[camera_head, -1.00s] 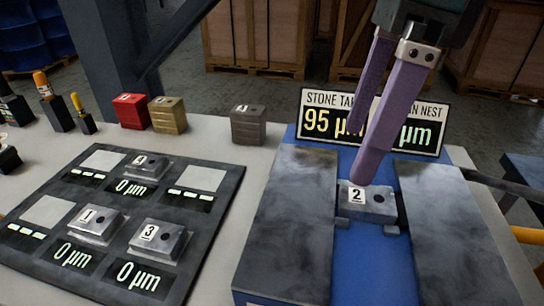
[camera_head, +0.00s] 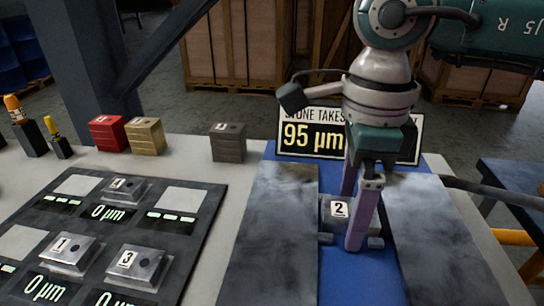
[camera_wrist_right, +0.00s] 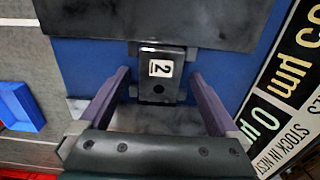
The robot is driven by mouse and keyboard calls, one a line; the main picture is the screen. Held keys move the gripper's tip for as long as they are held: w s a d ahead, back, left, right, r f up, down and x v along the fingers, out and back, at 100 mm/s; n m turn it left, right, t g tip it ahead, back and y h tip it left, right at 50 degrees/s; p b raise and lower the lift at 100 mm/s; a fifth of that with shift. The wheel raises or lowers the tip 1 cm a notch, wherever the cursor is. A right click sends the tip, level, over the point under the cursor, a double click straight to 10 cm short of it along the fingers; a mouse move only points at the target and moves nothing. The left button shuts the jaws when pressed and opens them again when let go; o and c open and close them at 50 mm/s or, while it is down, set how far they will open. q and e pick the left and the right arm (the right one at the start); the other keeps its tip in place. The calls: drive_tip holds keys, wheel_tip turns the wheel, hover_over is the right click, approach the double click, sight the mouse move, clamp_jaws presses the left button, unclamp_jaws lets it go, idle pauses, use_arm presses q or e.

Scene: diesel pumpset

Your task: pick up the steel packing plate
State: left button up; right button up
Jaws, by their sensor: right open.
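A grey steel plate labelled 2 (camera_head: 337,213) sits between two dark grey blocks on a blue base. It also shows in the right wrist view (camera_wrist_right: 159,86), with a dark hole beside its label. My right gripper (camera_head: 354,222) is over this plate, its purple fingers open. In the right wrist view the right gripper (camera_wrist_right: 160,74) has one finger on each side of the plate, with gaps between. In the head view the near finger hides part of the plate. My left gripper is not in view.
A dark board (camera_head: 150,215) at left holds several similar numbered plates and micron readouts. Red (camera_head: 107,133), brass (camera_head: 145,136) and grey (camera_head: 228,142) blocks stand behind it. A sign reading 95 µm (camera_head: 300,135) stands behind the blue base, partly hidden by my arm.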

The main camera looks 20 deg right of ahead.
drive_tip(key=shift+c, duration=0.2)
clamp_jaws()
idle(0.6)
drive_tip(key=shift+r, duration=0.1)
